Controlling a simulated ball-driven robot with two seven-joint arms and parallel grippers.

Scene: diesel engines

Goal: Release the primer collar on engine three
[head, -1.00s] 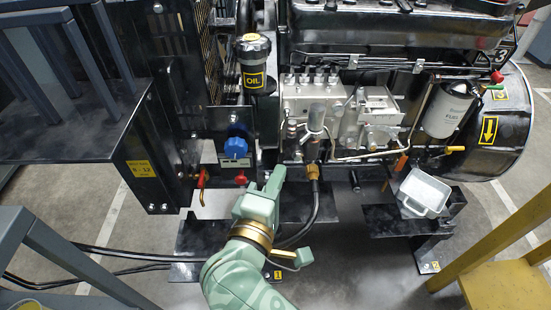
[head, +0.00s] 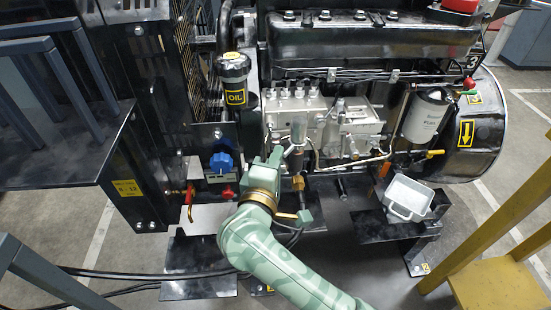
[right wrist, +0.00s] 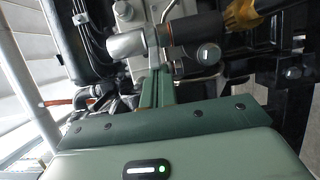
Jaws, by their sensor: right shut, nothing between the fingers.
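Engine three (head: 360,45) has a "3" on its right end. On its near side is the silver pump block (head: 345,125). An upright silver cylinder (head: 298,128), which looks like the primer, stands in front of the block, with a dark sleeve and a brass fitting (head: 298,183) below. I cannot clearly pick out the collar. My right gripper (head: 277,155) is shut and empty, just left of the dark sleeve. In the right wrist view its fingers (right wrist: 157,80) reach up to the silver cap (right wrist: 128,46) and dark sleeve (right wrist: 195,36); contact is unclear. My left gripper is out of view.
A blue knob (head: 221,163) and red lever (head: 190,205) are at left. An oil filler (head: 233,68) and fuel filter (head: 424,117) flank the pump. A grey tray (head: 408,198) sits on a black stand at right. A yellow step (head: 490,285) stands at lower right.

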